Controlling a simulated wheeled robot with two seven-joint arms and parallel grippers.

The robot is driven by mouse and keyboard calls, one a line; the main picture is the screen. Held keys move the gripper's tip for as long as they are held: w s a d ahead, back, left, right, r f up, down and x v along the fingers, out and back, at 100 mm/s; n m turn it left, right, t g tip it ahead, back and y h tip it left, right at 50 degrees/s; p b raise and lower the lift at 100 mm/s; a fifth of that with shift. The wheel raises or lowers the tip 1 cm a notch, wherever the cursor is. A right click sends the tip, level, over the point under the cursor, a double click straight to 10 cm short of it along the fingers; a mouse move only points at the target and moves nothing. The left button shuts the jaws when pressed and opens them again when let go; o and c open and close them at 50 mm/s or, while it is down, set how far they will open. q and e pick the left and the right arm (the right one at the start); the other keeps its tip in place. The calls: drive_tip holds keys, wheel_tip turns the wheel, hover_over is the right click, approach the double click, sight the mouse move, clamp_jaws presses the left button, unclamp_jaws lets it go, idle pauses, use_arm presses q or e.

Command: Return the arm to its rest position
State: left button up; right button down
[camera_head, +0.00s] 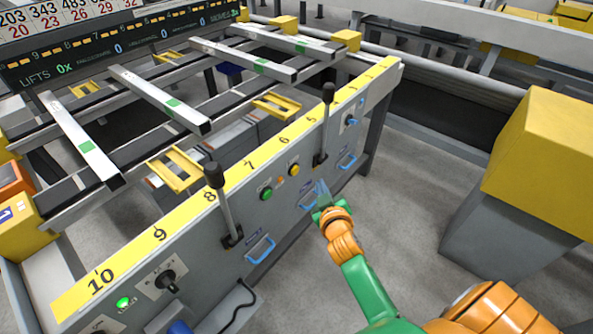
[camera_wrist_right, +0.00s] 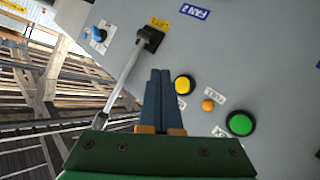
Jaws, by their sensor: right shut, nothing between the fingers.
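My right arm, green and orange, comes in from the bottom right in the head view. Its gripper (camera_head: 322,192) is in front of the grey panel of the runout table (camera_head: 285,212), near a blue handle. In the right wrist view the dark fingers (camera_wrist_right: 160,75) are together with nothing between them. They point at the panel (camera_wrist_right: 230,50), with a lever (camera_wrist_right: 125,75) to their left and a yellow button (camera_wrist_right: 184,84) to their right. I cannot tell whether the fingertips touch the panel. My left gripper is not in view.
A black-knobbed lever (camera_head: 219,195) and another lever (camera_head: 325,122) stick up along the table edge. A green button (camera_head: 266,193) and blue handle (camera_head: 260,249) are on the panel. A yellow-topped block (camera_head: 540,165) stands at right. Grey floor (camera_head: 420,210) lies free between.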

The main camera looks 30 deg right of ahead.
drive_tip(key=s+a+f+n+g+y+p, duration=0.15)
drive_tip(key=s+a+f+g+p, duration=0.3)
drive_tip(key=s+f, duration=0.5)
drive_tip(key=s+a+f+g+y+p, duration=0.3)
drive_tip(key=s+a+f+g+p, duration=0.15)
drive_tip(key=s+f, duration=0.55)
drive_tip(key=s+a+f+g+p, duration=0.1)
drive_tip(key=s+f+g+p, duration=0.1)
drive_tip(key=s, duration=1.5)
drive_tip(key=shift+s+a+g+y+p, duration=0.15)
drive_tip(key=shift+s+g+y+p, duration=0.25)
drive_tip(key=shift+g, duration=0.4)
drive_tip(key=shift+w+f+m, duration=0.1)
drive_tip(key=shift+m, duration=0.15)
